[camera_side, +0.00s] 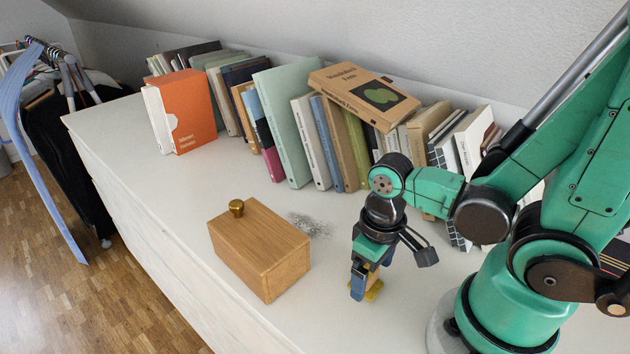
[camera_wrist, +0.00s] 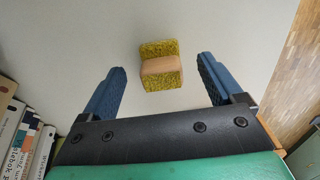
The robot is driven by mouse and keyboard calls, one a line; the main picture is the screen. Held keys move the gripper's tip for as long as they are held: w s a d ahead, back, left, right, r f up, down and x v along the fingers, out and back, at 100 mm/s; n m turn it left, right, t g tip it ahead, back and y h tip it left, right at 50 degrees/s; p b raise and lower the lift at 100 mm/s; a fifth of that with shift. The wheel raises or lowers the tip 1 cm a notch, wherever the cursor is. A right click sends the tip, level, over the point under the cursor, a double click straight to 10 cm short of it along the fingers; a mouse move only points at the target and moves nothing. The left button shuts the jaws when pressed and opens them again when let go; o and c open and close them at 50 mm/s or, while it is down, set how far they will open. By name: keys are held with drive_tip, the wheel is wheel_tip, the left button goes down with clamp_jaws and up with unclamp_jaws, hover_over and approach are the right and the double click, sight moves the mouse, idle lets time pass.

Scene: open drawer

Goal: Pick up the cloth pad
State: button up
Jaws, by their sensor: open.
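The cloth pad appears to be the yellow-green textured piece (camera_wrist: 159,48) with a wooden-coloured band across its middle. In the wrist view it lies on the pale surface ahead of my gripper (camera_wrist: 162,68), between the lines of the two blue fingers, with a gap on each side. In the side view a small yellow part of the pad (camera_side: 375,291) shows beside the fingertips of my gripper (camera_side: 365,288); the rest is hidden behind the fingers. My gripper is open, empty and points down, low over the white cabinet top. I cannot tell its exact height above the pad.
A wooden box (camera_side: 262,252) with a brass knob (camera_side: 237,208) stands left of my gripper. A grey speckled patch (camera_side: 311,226) lies behind it. A row of books (camera_side: 294,127) stands along the wall. The white cabinet top (camera_side: 170,215) is clear left of the box; its front edge drops to the floor.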

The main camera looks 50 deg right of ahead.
clamp_jaws()
idle(0.3)
drive_tip(key=shift+r, duration=0.1)
wheel_tip(320, 180, up, 20)
idle(1.0)
